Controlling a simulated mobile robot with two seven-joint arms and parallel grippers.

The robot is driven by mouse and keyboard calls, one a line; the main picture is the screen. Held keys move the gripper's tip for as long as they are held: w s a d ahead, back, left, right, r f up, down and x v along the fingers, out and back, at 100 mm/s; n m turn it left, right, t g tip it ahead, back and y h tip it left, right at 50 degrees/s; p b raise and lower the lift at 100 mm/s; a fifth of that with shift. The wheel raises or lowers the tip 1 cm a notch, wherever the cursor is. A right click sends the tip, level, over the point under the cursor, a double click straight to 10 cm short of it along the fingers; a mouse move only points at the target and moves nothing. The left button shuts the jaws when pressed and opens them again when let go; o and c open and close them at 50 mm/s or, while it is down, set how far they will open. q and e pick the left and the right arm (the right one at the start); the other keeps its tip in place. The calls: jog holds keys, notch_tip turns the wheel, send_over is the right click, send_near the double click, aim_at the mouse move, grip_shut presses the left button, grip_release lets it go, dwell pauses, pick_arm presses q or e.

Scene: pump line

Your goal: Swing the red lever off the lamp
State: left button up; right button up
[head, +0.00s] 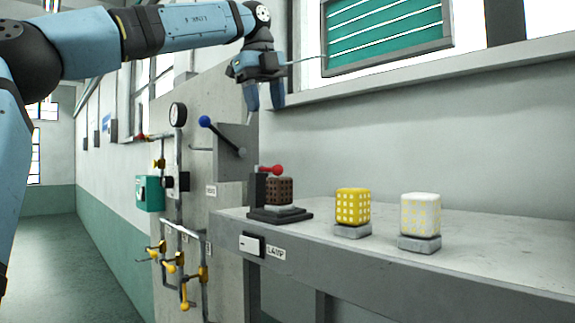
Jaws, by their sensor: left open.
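The red lever (270,169) has a red knob and arm beside a dark upright post. It lies across the top of a brown perforated lamp (280,190), which stands on a dark base at the left end of the grey bench. I cannot tell whether the lever touches the lamp. My left gripper (264,105) hangs above them in the picture with its fingers pointing down. It is open, with nothing between its fingers, and apart from the lever. My right gripper is out of the picture.
A yellow lamp (353,206) and a white lamp (420,214) stand farther right on the bench (500,255). A blue-knobbed lever (222,135) juts from a grey box left of the red lever. Pipes with yellow valves (170,266) line the panel at left.

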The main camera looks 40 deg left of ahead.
aim_at(271, 169)
pick_arm(q)
jog(key=f, duration=0.3)
jog(key=w+f, duration=0.1)
jog(key=f, duration=0.3)
jog(key=f+p, duration=0.1)
jog(key=f, duration=0.3)
jog(key=shift+w+d+f, duration=0.15)
jog(key=shift+w+f, duration=0.05)
jog(key=shift+f, duration=0.05)
jog(key=shift+s+f, duration=0.1)
jog(key=shift+f, duration=0.55)
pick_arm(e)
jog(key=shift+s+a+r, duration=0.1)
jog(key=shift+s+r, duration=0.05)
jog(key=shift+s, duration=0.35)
pick_arm(q)
jog(key=shift+c, duration=0.7)
jog(key=c, duration=0.7)
grip_shut()
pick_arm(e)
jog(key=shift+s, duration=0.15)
